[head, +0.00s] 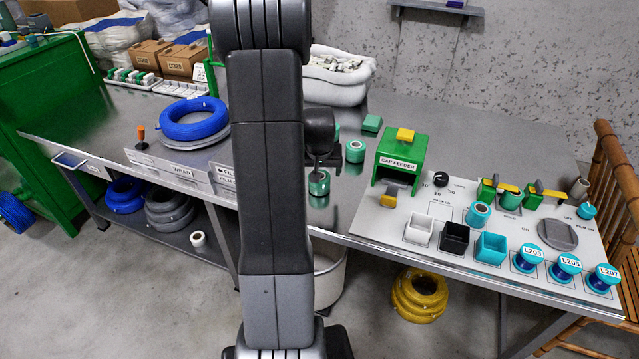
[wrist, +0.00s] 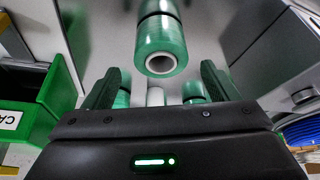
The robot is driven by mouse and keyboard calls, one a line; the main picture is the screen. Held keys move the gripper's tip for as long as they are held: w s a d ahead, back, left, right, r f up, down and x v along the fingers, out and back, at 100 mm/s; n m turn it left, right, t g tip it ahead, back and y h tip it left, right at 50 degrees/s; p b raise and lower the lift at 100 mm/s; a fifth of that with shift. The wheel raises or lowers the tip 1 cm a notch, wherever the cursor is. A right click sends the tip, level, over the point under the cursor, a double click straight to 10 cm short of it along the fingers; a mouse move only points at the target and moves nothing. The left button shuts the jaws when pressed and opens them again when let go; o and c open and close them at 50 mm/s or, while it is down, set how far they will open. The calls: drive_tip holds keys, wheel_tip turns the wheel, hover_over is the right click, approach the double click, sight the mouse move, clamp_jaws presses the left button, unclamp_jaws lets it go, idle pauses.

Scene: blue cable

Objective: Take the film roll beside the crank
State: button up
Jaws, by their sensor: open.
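A green film roll (wrist: 160,52) with a pale hollow core lies ahead of my gripper (wrist: 161,70) in the wrist view. My gripper is open, with one finger on each side of the roll's line, and it holds nothing. In the head view, green film rolls stand on the steel table: one (head: 319,183) just below my dark wrist parts and one (head: 355,151) to its right. More green rolls (wrist: 194,93) show behind my gripper in the wrist view. An orange-tipped handle (head: 141,133) stands at the table's left; I cannot tell if it is the crank.
A green cap feeder (head: 402,157) stands right of the rolls, on a panel with bins and blue spools (head: 527,259). A blue cable coil (head: 193,119) lies at left. A white bin (head: 338,78) stands behind. My arm hides the table's middle.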

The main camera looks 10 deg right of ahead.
drive_tip(key=shift+s+x, duration=0.2)
drive_tip(key=shift+x, duration=2.5)
drive_tip(key=shift+a, duration=0.15)
drive_tip(key=c, duration=1.2)
